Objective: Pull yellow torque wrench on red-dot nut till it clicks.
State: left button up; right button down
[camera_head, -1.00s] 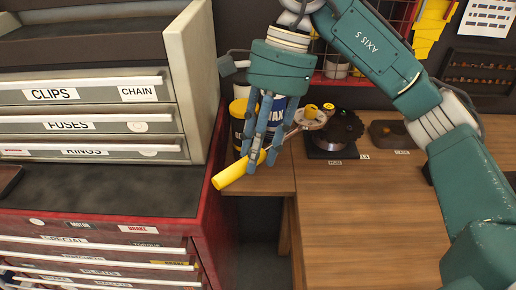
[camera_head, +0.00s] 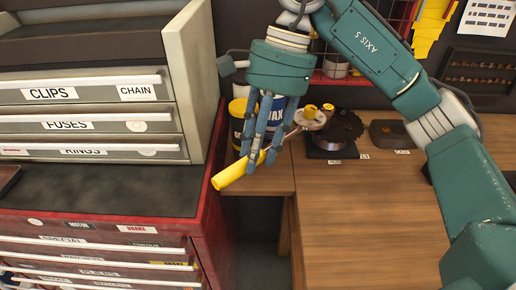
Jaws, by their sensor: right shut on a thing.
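The yellow torque wrench (camera_head: 232,174) slants from the bench's left front corner up toward the hub. Its yellow handle end sticks out past my gripper to the lower left. My right gripper (camera_head: 263,162) points down and is shut on the wrench handle. The wrench's metal shaft runs to the hub (camera_head: 336,133), a dark toothed disc on a black base. A round pale plate with yellow parts (camera_head: 312,112) sits at the wrench's head end. The nut and its red dot are too small or hidden to make out. My left gripper is not in view.
A red tool cabinet (camera_head: 212,215) with labelled drawers stands at the left, close to the handle end. Yellow (camera_head: 237,107) and blue containers stand behind my gripper. A dark tray (camera_head: 390,133) lies right of the hub. The wooden bench (camera_head: 365,215) is clear in front.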

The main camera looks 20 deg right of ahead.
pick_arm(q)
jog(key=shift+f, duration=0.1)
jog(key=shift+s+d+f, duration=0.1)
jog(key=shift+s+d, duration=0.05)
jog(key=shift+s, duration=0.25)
pick_arm(e)
jog(key=shift+f, duration=0.1)
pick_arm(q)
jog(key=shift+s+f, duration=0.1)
pick_arm(e)
jog(key=shift+f, duration=0.1)
